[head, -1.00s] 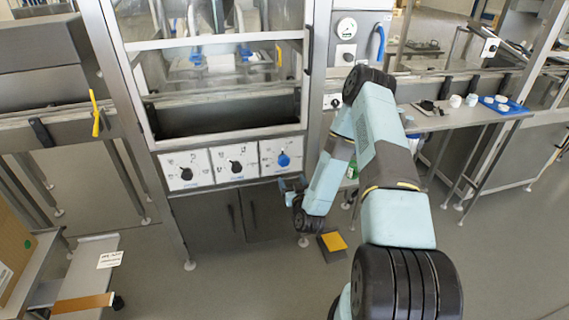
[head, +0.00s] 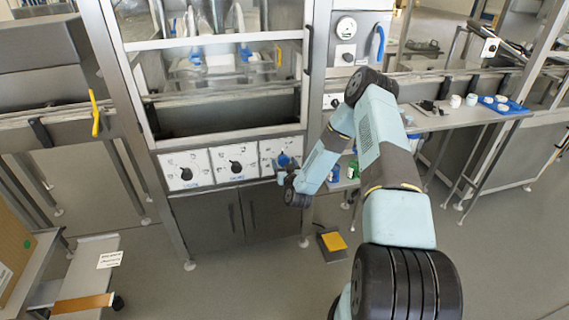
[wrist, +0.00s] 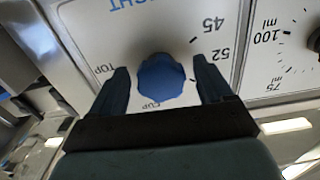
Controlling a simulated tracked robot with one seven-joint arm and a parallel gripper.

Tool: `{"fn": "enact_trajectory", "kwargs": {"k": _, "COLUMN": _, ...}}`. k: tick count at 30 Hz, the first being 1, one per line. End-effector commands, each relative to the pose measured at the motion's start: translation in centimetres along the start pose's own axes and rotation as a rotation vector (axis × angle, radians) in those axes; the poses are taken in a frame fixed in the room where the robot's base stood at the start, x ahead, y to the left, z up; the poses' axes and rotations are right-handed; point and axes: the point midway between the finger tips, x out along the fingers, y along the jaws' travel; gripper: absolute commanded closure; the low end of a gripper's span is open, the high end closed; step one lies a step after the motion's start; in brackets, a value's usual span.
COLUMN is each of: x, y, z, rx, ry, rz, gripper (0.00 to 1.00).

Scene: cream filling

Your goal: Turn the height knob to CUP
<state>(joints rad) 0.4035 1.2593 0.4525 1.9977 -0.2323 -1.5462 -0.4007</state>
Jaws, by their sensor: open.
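The blue height knob (wrist: 165,80) sits on a white panel marked TOP, CUP, 52 and 45 (wrist: 100,30). I cannot make out clearly which mark it points to. My gripper (wrist: 162,68) is open, with one finger on either side of the knob. Small gaps seem to show between the fingers and the knob, but I cannot tell whether either touches. In the head view, my gripper (head: 284,170) is at the lower edge of the right-hand panel, and the knob (head: 284,158) is partly covered by it.
Left of it on the machine front are two more white panels with black knobs (head: 236,166) (head: 186,174). Part of the neighbouring panel, marked 100 ml and 75 ml (wrist: 290,45), shows at the right of the wrist view. Cabinet doors (head: 225,218) lie below.

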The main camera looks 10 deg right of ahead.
Motion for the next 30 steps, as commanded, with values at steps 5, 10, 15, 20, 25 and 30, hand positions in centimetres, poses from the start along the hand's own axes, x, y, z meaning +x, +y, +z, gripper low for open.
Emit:
{"fn": "enact_trajectory", "kwargs": {"k": 5, "x": 1.05, "y": -0.02, "z": -0.03, "rx": 0.0, "ry": 0.0, "rz": 0.0, "gripper": 0.21}}
{"fn": "enact_trajectory", "kwargs": {"k": 10, "x": 1.2, "y": -0.03, "z": -0.03, "rx": 0.0, "ry": 0.0, "rz": 0.0, "gripper": 0.21}}
{"fn": "enact_trajectory", "kwargs": {"k": 15, "x": 1.18, "y": -0.03, "z": -0.02, "rx": 0.0, "ry": 0.0, "rz": 0.0, "gripper": 0.24}}
{"fn": "enact_trajectory", "kwargs": {"k": 20, "x": 1.17, "y": -0.02, "z": -0.02, "rx": 0.0, "ry": 0.0, "rz": 0.0, "gripper": 0.4}}
{"fn": "enact_trajectory", "kwargs": {"k": 25, "x": 1.17, "y": -0.02, "z": -0.02, "rx": 0.0, "ry": 0.0, "rz": 0.0, "gripper": 0.56}}
{"fn": "enact_trajectory", "kwargs": {"k": 30, "x": 1.16, "y": -0.01, "z": -0.02, "rx": 0.0, "ry": 0.0, "rz": 0.0, "gripper": 0.72}}
